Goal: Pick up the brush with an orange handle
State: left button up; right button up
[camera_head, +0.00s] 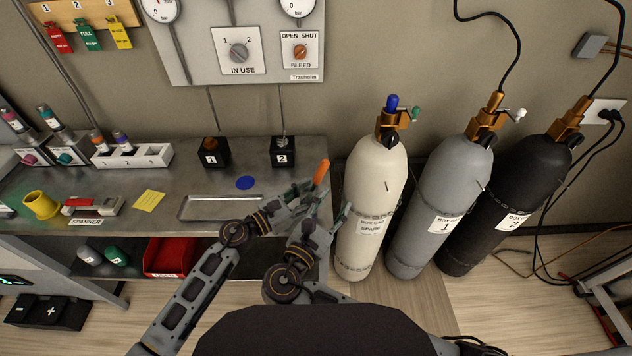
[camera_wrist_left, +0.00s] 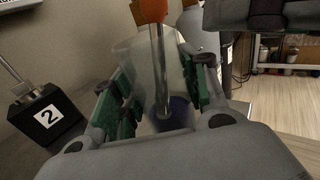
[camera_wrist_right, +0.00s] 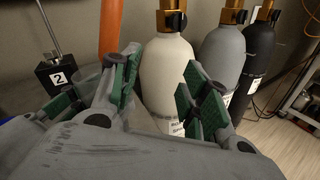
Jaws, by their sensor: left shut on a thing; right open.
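The brush with an orange handle (camera_head: 321,172) stands up near the table's right end. In the left wrist view its handle (camera_wrist_left: 150,10) tops a thin metal shaft, which runs down into a clear cup (camera_wrist_left: 132,52). My left gripper (camera_head: 304,192) is shut around the cup, a finger on each side; the brush's lower end is blurred behind the cup wall. My right gripper (camera_head: 328,217) is open and empty, just right of the cup. In the right wrist view the orange handle (camera_wrist_right: 110,28) rises behind its left finger.
Three gas cylinders, cream (camera_head: 372,190), grey (camera_head: 445,190) and black (camera_head: 512,190), stand close to the right. On the steel table are a shallow tray (camera_head: 185,208), a blue disc (camera_head: 245,183) and black blocks 1 (camera_head: 213,158) and 2 (camera_head: 283,158).

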aim_at(316, 183)
jog(key=s+a+r+n+t+y, duration=0.1)
jog(key=s+a+n+y, duration=0.1)
jog(key=a, duration=0.5)
jog(key=shift+s+r+n+t+y, duration=0.3)
jog(key=shift+s+t+y, duration=0.15)
jog(key=shift+s, duration=0.4)
jog(key=shift+w+d, duration=0.1)
jog(key=shift+x, duration=2.95)
jog(key=shift+x, duration=3)
jog(key=shift+f, duration=0.15)
jog(key=shift+c, duration=0.2)
grip_shut()
